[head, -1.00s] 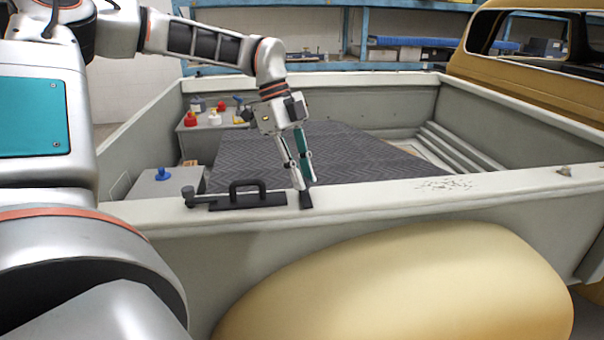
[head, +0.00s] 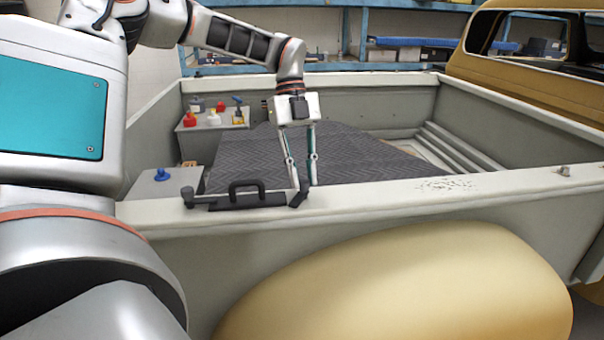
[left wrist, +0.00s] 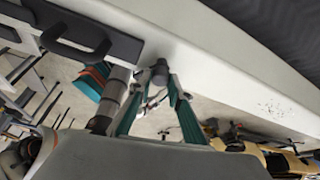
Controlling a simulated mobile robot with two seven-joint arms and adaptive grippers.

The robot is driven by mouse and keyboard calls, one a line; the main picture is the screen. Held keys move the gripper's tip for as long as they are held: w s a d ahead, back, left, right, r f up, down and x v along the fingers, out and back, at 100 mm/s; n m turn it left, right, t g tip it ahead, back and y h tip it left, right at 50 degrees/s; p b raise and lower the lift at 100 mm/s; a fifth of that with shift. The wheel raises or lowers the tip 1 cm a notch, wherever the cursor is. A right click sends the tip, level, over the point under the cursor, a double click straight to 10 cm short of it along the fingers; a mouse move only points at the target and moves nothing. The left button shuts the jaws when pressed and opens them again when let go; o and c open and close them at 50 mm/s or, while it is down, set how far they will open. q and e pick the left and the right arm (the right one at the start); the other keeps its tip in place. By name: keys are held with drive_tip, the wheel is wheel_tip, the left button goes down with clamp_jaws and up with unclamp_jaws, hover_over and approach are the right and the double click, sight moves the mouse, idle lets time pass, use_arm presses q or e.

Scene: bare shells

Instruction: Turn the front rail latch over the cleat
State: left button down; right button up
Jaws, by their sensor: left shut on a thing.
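The front rail latch (head: 299,198) shows as a small dark piece on the near rail, tilted in the head view. My left gripper (head: 303,187) points down at it, its fingertips on either side. In the left wrist view, a dark rounded knob (left wrist: 160,73) sits between the teal fingertips at the pale rail. The gripper is shut on this latch piece, which the fingers partly hide. Just left of it is a dark plate with a black handle (head: 247,186). I cannot tell which part is the cleat. My right gripper is out of view.
The pale near rail (head: 400,202) is clear to the right of the latch. Behind it, a dark quilted blanket (head: 365,160) covers the bed. A dark knob (head: 188,194) stands left of the handle. Red items (head: 214,119) and a blue knob (head: 161,175) sit at the bed's left.

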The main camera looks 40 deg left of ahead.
use_arm(q)
drive_tip(key=m+g+y, duration=0.1)
drive_tip(key=m, duration=0.5)
drive_tip(key=shift+w+d+g+y, duration=0.15)
drive_tip(key=shift+w+g+y, duration=0.05)
drive_tip(key=shift+g+y, duration=0.2)
drive_tip(key=m+y, duration=0.1)
drive_tip(key=m, duration=0.2)
drive_tip(key=m+y, duration=0.1)
drive_tip(key=m, duration=0.2)
drive_tip(key=shift+d+g, duration=0.1)
drive_tip(key=shift+g, duration=0.2)
drive_tip(key=c, duration=1.9)
unclamp_jaws()
drive_tip(key=shift+v, duration=3.8)
drive_tip(key=shift+d, duration=0.15)
